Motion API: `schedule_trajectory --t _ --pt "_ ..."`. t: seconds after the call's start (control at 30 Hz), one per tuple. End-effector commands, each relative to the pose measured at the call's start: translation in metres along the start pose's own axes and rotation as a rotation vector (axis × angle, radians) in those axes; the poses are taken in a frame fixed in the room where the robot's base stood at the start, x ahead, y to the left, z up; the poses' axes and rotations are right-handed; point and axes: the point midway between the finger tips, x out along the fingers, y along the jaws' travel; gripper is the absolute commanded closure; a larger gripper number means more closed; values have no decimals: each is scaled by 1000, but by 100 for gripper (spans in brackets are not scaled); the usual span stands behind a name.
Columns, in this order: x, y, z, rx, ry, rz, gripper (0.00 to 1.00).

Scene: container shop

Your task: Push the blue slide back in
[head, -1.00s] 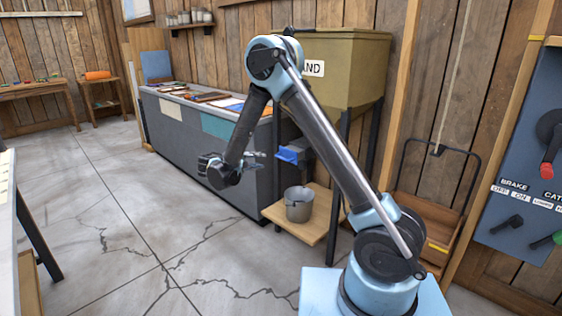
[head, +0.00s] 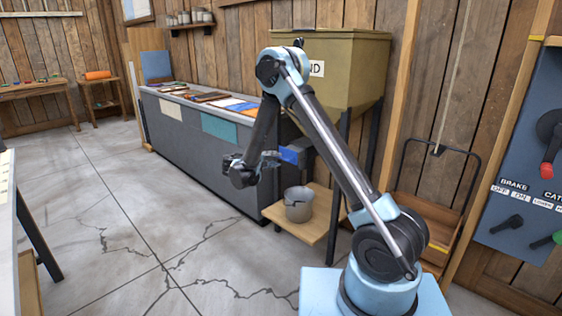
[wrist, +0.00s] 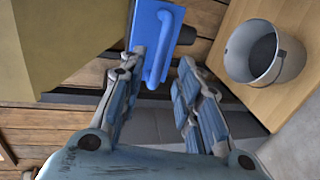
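The blue slide (head: 295,152) sticks out under the sand hopper (head: 345,55) in the head view. In the wrist view, the slide (wrist: 152,22) is a flat blue plate with a looped blue handle (wrist: 163,62). My gripper (head: 275,160) is just left of the slide in the head view. In the wrist view, my gripper (wrist: 163,62) has its two fingers apart, with the handle showing between them, nearer the left finger. The left finger overlaps part of the plate. Whether a finger touches the slide cannot be told.
A metal bucket (head: 298,210) stands on a wooden shelf (head: 312,236) below the hopper. A long grey counter (head: 185,140) is behind my gripper. The hopper's dark legs flank the slide. The floor on the left is clear.

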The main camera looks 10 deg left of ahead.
Motion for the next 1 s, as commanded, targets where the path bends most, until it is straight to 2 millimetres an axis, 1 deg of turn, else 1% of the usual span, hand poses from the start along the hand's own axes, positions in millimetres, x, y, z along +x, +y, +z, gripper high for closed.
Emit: schedule_trajectory --t 0.03,0.1,0.3,0.47,0.73,0.77,0.8,0.87,0.9,1.0 --pt "10 0 0 1 -2 0 69" --pt "21 0 1 1 -3 0 69" --pt "43 0 0 1 -2 0 69" --pt "50 0 0 1 0 0 69" --pt "51 0 0 1 0 0 69" --pt "51 0 0 1 0 0 74" --pt "51 0 0 1 0 0 83" --pt "51 0 0 1 0 0 96" --pt "51 0 0 1 0 0 100" --pt "51 0 0 1 0 -1 100"
